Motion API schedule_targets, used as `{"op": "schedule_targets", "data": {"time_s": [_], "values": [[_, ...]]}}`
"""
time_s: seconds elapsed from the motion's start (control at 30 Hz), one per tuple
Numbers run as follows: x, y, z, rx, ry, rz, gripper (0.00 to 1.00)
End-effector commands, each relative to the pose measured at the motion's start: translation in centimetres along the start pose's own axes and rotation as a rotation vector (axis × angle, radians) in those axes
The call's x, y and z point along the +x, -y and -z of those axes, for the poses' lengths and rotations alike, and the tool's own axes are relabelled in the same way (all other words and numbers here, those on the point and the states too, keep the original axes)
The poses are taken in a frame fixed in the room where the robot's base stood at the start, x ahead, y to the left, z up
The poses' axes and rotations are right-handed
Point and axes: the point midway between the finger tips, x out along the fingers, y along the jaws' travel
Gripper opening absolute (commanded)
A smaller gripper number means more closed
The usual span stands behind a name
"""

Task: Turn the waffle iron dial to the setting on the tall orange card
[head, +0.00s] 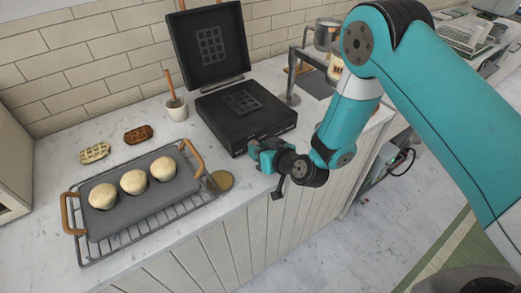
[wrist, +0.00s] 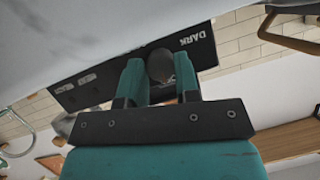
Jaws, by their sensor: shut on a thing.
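The black waffle iron (head: 219,110) stands on the counter with its lid (head: 190,60) raised. Its front panel (wrist: 103,82) shows upside down in the wrist view, with the word DARK readable on the right and smaller markings on the left. My gripper (head: 256,149) is at the iron's front face. In the wrist view my gripper (wrist: 160,72) has its two teal fingers shut on the round dark dial (wrist: 160,64). The dial's pointer and exact setting cannot be made out. I cannot pick out the tall orange card in either view.
A tray (head: 115,222) with several pale buns sits on a wire rack (head: 82,257) at the left front. A round tan disc (head: 222,180) lies near the counter's front edge.

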Motion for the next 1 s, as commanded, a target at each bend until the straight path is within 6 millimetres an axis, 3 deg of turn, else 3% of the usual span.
{"op": "schedule_targets", "data": {"time_s": [0.23,0.6,1.0], "values": [[0.41,-0.39,-0.86,0.12,-0.007,0.048,0.06],[0.2,-0.33,-0.45,0.355,-0.016,0.15,0.06],[-0.02,-0.24,-0.08,0.382,-0.014,0.161,0.06]]}}
